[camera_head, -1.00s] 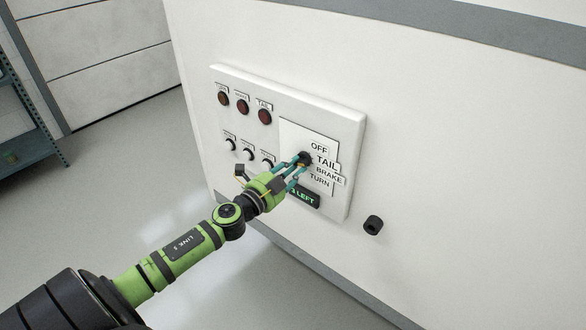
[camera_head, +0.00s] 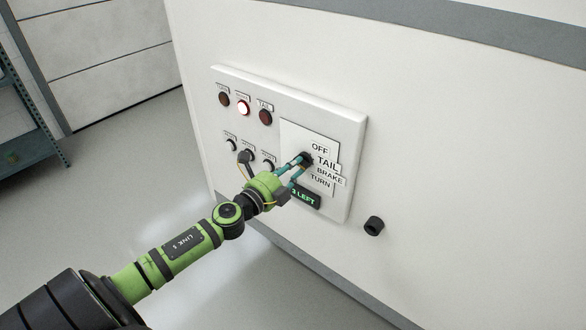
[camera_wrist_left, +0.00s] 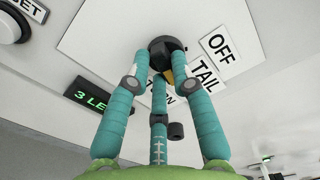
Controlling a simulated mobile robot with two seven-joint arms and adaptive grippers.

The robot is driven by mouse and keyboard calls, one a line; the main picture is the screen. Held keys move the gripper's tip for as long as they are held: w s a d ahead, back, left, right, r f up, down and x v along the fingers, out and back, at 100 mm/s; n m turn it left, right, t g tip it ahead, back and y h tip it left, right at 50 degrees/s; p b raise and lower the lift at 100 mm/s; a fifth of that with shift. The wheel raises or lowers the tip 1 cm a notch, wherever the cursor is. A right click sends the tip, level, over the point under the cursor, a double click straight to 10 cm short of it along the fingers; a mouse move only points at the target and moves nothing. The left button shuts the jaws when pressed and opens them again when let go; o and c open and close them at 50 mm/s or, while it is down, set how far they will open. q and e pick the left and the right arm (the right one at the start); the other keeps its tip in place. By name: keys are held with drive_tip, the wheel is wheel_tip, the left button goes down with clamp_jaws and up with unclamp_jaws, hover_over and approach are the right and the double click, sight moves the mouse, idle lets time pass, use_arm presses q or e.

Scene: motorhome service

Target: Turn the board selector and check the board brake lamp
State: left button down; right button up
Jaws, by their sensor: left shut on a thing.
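The white board (camera_head: 345,125) is mounted on the motorhome's wall. Its black selector knob (camera_head: 306,158) sits beside the labels OFF, TAIL, BRAKE and TURN. My left gripper (camera_head: 302,163) is shut on the knob; the wrist view shows its teal fingers around the knob (camera_wrist_left: 166,48), partly hiding it. The middle lamp of the top row, the brake lamp (camera_head: 243,107), glows bright. The lamp to its left (camera_head: 224,99) and the tail lamp (camera_head: 265,117) are dark red and unlit. A small display (camera_head: 305,197) with green text ends in "LEFT". My right gripper is out of view.
A black fitting (camera_head: 374,226) sticks out of the wall right of the board. A shelf rack (camera_head: 30,140) stands at far left. The floor (camera_head: 110,200) between is clear.

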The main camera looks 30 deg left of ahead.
use_arm(q)
drive_tip(key=shift+m, duration=0.7)
drive_tip(key=c, duration=1.1)
unclamp_jaws()
drive_tip(key=shift+o, duration=0.2)
drive_tip(key=s+a, duration=0.1)
drive_tip(key=s, duration=1.1)
